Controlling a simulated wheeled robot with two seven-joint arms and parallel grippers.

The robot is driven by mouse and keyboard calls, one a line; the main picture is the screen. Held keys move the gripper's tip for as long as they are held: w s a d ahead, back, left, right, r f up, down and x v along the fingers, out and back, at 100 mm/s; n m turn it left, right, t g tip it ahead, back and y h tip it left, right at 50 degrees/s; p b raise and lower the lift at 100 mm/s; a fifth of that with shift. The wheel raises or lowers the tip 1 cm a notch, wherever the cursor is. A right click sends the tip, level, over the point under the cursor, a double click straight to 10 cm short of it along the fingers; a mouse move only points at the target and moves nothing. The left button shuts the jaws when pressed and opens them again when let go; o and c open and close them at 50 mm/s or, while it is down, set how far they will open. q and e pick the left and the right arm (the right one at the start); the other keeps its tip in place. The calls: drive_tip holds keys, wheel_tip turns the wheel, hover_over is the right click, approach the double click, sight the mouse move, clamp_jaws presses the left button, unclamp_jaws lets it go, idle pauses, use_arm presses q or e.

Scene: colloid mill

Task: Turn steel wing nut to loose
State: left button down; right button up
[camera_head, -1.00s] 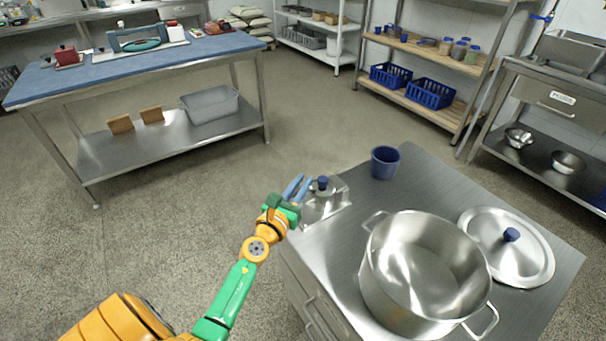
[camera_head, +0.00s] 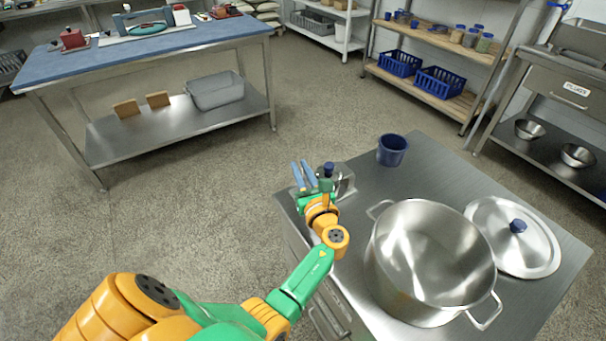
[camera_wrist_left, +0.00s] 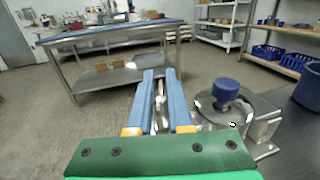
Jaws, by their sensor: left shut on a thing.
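A small steel mill (camera_head: 346,184) with a blue knob (camera_head: 329,170) stands at the left corner of the steel table; its knob also shows in the left wrist view (camera_wrist_left: 225,89), right of my fingers. My left gripper (camera_head: 303,172) is beside the mill's left side, its two blue fingers nearly parallel. In the left wrist view the fingers (camera_wrist_left: 160,78) close around a small steel part, seemingly the steel wing nut (camera_wrist_left: 160,100). The fingers hide most of it, so its angle cannot be told. My right gripper is not in view.
A blue cup (camera_head: 392,150), a large open steel pot (camera_head: 430,260) and a steel lid (camera_head: 512,237) share the steel table (camera_head: 410,180), right of the mill. A blue-topped bench (camera_head: 150,58) stands behind across open floor.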

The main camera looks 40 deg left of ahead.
use_arm(q)
drive_tip(key=shift+s+a+f+n+g+y+b, duration=0.1)
drive_tip(key=shift+n+g+y+b, duration=0.5)
drive_tip(key=shift+g, duration=0.3)
drive_tip(key=shift+s+n+g+y+b, duration=0.1)
drive_tip(key=shift+n+g+y+b, duration=0.3)
drive_tip(key=shift+n+g+b, duration=0.4)
drive_tip(key=c, duration=1.1)
unclamp_jaws()
drive_tip(key=shift+o, duration=0.3)
drive_tip(key=shift+a, duration=0.15)
